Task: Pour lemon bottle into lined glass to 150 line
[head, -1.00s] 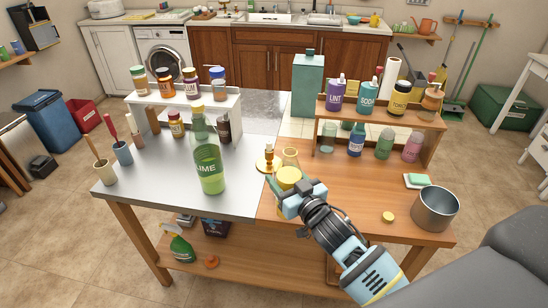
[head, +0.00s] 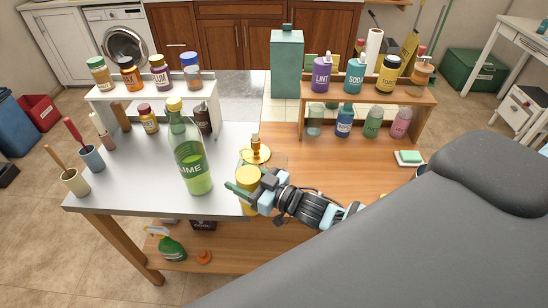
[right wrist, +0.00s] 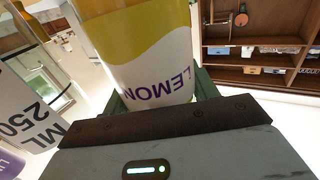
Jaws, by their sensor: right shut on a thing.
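My right gripper (head: 250,190) is shut on the yellow lemon bottle (head: 247,176), above the table near its front edge. In the right wrist view the bottle (right wrist: 150,45) fills the upper middle, with its purple LEMON lettering upside down and a yellow band above. Its mouth is out of that view, and I cannot tell its exact tilt. A pale surface marked 250 ML (right wrist: 28,112), apparently the lined glass, is at the left of the wrist view. In the head view I cannot make the glass out clearly near the gripper. My left gripper is not in view.
A tall green LIME bottle (head: 190,160) stands left of my right gripper. A brass holder (head: 256,152) stands just behind it. A white shelf (head: 105,112) with jars is at the left, a wooden shelf (head: 418,98) with bottles at the right. A sponge dish (head: 409,158) lies right.

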